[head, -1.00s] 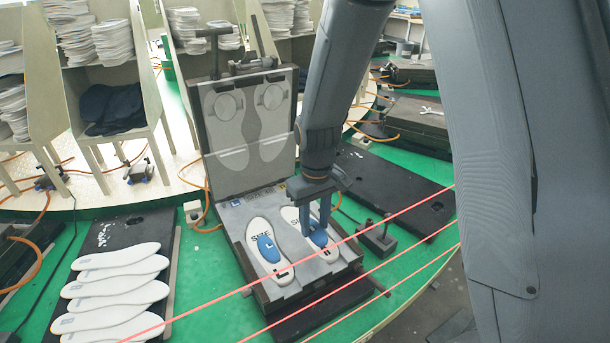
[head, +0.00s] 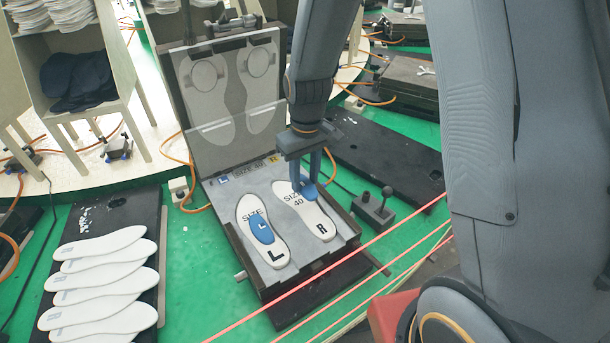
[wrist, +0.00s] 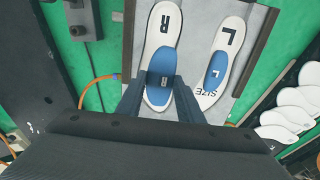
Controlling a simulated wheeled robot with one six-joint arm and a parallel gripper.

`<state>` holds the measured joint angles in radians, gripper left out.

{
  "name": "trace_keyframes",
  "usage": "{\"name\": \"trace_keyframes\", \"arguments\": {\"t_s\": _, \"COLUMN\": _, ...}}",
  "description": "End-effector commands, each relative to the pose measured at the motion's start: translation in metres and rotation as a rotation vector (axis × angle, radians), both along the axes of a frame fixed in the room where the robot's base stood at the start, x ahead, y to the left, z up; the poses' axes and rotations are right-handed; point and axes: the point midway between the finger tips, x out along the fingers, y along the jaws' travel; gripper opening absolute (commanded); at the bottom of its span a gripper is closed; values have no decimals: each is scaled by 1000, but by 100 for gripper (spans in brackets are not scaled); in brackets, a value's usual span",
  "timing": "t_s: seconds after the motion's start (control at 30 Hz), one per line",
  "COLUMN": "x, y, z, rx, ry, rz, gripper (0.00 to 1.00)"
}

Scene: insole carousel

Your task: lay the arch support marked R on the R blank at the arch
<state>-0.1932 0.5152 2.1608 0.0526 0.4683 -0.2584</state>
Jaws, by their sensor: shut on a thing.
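My gripper (head: 308,188) is shut on the blue arch support marked R (wrist: 160,78), whose R shows between the fingers in the wrist view. In the head view the blue support (head: 312,192) shows at the fingertips, over the right edge of the R blank (head: 318,222). It seems to be held above the blank, but the gap is hard to judge. The white R blank lies in the right side of the grey mould, with "SIZE 40" and its black R in sight. The L blank (head: 277,254) lies to its left with a blue L support (head: 263,232) on it.
The mould's lid (head: 226,97) stands open behind the blanks. A small black knobbed block (head: 373,208) stands to the right of the mould. Several white insoles (head: 100,285) lie on a black board at the left. Red lines cross in front of the mould.

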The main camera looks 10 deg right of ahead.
Motion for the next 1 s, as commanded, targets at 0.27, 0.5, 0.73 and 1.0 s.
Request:
{"name": "trace_keyframes", "arguments": {"t_s": 0.27, "x": 0, "y": 0, "z": -20, "rx": -1, "ry": 3, "rz": 1, "gripper": 13}}
{"name": "trace_keyframes", "arguments": {"t_s": 0.5, "x": 0, "y": 0, "z": -35, "rx": 0, "ry": 1, "rz": 1, "gripper": 13}}
{"name": "trace_keyframes", "arguments": {"t_s": 0.73, "x": 0, "y": 0, "z": -50, "rx": -1, "ry": 2, "rz": 1, "gripper": 13}}
{"name": "trace_keyframes", "arguments": {"t_s": 1.0, "x": 0, "y": 0, "z": -67, "rx": -1, "ry": 3, "rz": 1, "gripper": 13}}
